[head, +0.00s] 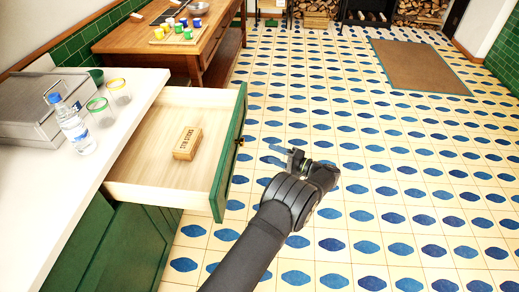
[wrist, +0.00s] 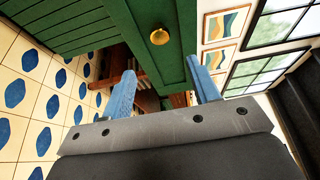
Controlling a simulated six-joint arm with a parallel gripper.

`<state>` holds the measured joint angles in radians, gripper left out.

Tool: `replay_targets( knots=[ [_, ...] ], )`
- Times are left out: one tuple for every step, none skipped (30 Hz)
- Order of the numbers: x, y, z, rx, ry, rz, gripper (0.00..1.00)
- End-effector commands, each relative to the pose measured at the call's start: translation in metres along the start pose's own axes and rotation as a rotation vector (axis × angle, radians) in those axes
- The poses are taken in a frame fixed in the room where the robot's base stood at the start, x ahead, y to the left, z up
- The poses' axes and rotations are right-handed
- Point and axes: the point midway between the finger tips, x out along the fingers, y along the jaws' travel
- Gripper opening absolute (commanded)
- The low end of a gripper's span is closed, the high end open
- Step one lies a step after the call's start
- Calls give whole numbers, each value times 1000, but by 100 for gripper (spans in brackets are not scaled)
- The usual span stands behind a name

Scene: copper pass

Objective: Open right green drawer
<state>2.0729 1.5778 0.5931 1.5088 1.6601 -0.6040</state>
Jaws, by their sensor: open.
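The green drawer (head: 228,160) stands pulled well out from under the white counter, its pale wooden inside showing. A small brass knob (head: 241,140) sits on its front; the knob (wrist: 159,37) also shows in the wrist view, ahead of the fingers. A wooden box of stir sticks (head: 187,143) lies in the drawer. My gripper (head: 278,156) is to the right of the drawer front, apart from the knob. In the wrist view my gripper (wrist: 160,68) has its two blue fingers spread with nothing held between them.
On the white counter (head: 145,85) are a water bottle (head: 72,125), two glasses (head: 118,92) and a grey metal case (head: 35,105). A wooden table (head: 205,50) with colored cups stands behind. The tiled floor (head: 400,190) to the right is clear, with a brown mat (head: 418,67) farther back.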

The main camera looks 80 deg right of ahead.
Motion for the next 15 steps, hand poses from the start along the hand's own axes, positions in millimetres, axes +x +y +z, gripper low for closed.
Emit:
replay_targets(
  knots=[
    [-13,0,0,0,3,0,56],
    [-18,0,0,0,2,-1,56],
    [-25,0,0,0,2,-1,56],
    [-30,0,0,0,3,0,56],
    [-34,0,0,0,2,0,56],
    [-39,0,0,1,1,-1,56],
    [-42,0,0,1,0,0,56],
    [-45,1,0,1,0,0,56],
    [-48,1,0,1,0,0,56],
    [-50,1,0,1,0,0,56],
    [-51,0,0,1,0,0,56],
    [-52,0,0,0,0,0,56],
    [-53,0,0,0,0,0,56],
    [-53,0,0,0,0,0,56],
    [-53,0,0,0,0,0,56]
  ],
)
